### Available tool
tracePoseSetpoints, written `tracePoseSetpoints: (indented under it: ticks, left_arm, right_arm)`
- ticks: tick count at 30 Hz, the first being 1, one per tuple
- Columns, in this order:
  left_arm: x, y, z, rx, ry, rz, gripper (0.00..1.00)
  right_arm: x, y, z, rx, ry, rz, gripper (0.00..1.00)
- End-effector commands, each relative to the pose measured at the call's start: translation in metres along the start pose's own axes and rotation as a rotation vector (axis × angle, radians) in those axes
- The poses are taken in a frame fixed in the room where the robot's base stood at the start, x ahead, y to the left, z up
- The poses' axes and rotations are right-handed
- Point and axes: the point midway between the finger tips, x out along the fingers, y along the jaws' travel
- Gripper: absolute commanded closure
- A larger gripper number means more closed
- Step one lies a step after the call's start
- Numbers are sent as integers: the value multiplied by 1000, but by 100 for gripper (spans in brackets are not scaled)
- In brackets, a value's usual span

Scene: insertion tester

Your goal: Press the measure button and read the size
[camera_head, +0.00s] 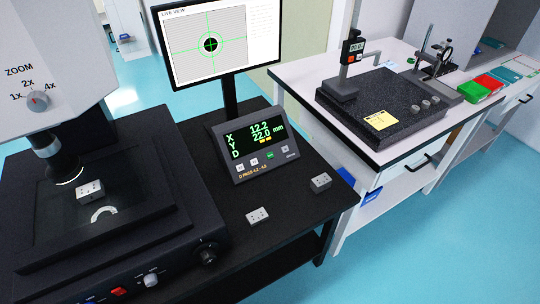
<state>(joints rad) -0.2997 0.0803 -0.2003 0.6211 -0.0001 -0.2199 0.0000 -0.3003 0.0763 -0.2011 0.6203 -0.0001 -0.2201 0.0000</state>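The readout box (254,147) stands on the black bench at the picture's middle. A grey block with holes (89,190) sits on the microscope's glass stage (60,222) under the lens (62,164). Neither gripper is in view.
Two more grey blocks (258,216) (321,182) lie on the bench before the readout. A monitor (222,40) shows a dark circle under green crosshairs. The stage's front has a red button (119,291) and knobs. A granite plate (385,108) with gauge stands right.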

Motion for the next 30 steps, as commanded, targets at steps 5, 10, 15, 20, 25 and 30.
tracePoseSetpoints:
  ticks: [5, 10, 15, 20, 25, 30]
  left_arm:
    - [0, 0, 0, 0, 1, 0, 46]
    - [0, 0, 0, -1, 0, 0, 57]
    - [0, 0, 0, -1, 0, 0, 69]
    - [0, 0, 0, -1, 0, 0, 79]
    - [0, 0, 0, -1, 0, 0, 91]
    - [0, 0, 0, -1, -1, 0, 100]
  right_arm:
    - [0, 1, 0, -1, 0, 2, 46]
    - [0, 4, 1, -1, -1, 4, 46]
    - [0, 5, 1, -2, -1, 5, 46]
    - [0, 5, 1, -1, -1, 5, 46]
    - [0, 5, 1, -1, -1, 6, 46]
    - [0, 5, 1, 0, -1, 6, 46]
